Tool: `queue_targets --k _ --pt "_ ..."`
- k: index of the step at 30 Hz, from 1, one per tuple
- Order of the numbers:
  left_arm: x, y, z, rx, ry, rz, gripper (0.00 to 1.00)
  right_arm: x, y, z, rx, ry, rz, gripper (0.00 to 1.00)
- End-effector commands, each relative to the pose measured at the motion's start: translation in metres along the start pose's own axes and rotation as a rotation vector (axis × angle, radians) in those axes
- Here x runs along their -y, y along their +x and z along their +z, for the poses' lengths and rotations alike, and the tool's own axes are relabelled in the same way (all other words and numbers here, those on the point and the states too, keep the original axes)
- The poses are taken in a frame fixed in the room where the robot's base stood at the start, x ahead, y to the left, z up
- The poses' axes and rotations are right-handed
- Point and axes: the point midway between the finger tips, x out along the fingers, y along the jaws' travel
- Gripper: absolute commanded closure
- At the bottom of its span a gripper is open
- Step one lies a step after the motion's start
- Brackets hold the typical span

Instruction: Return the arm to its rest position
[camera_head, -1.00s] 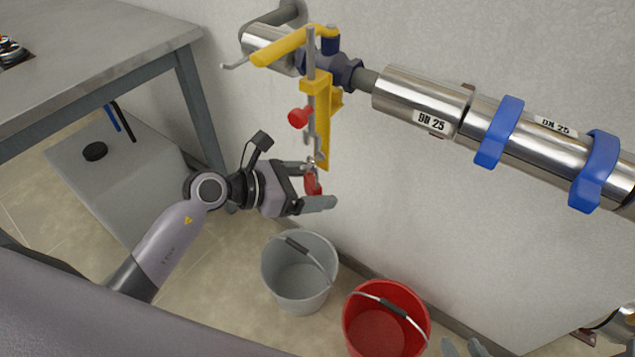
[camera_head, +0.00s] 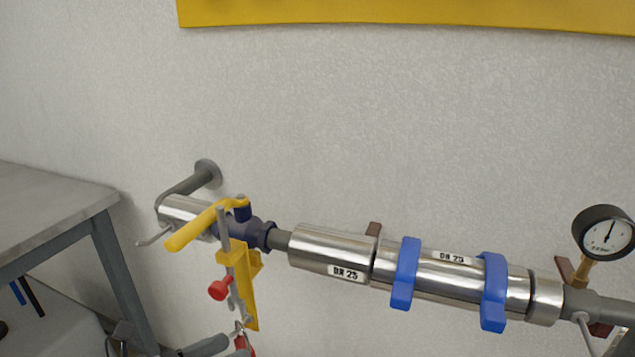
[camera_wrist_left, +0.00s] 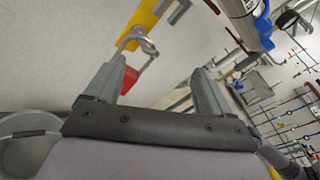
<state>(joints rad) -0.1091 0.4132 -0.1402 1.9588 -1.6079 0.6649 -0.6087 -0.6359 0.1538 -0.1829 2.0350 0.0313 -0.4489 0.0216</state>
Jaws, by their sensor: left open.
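My left gripper (camera_head: 215,346) is only partly in view at the bottom edge of the head view, just below the valve. In the left wrist view its two fingers (camera_wrist_left: 160,80) are spread apart. A red padlock (camera_wrist_left: 140,68) hangs by its shackle from a yellow lockout bracket (camera_wrist_left: 143,18), close to the left-hand finger. I cannot tell whether that finger touches it. In the head view the padlock (camera_head: 246,346) shows at the bottom edge under the bracket (camera_head: 243,280). Most of my left arm is out of view, and my right gripper is not in view.
The valve's yellow handle (camera_head: 195,226) and red knob (camera_head: 219,290) stick out near my left gripper. A steel pipe (camera_head: 330,250) with blue clamps (camera_head: 405,273) runs right to a gauge (camera_head: 604,233). A grey table (camera_head: 50,220) stands left. A grey bucket (camera_wrist_left: 25,145) shows at lower left.

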Motion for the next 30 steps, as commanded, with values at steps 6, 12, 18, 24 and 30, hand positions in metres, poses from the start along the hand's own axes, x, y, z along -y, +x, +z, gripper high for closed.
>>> queue_targets --k 6,12,18,24,30 --pt "0.013 -0.015 0.023 0.259 -0.566 -0.008 0.17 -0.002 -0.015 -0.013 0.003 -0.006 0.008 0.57" --pt "-0.002 -0.04 0.019 0.498 -1.153 0.048 0.17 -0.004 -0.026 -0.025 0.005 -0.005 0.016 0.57" --pt "-0.02 -0.072 -0.023 0.732 -1.774 0.171 0.17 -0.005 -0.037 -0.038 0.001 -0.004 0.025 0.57" --pt "-0.015 -0.1 -0.09 0.933 -2.328 0.344 0.17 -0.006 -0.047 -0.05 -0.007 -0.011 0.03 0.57" --pt "0.002 -0.113 -0.133 1.038 -2.63 0.465 0.17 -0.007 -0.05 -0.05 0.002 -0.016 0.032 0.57"
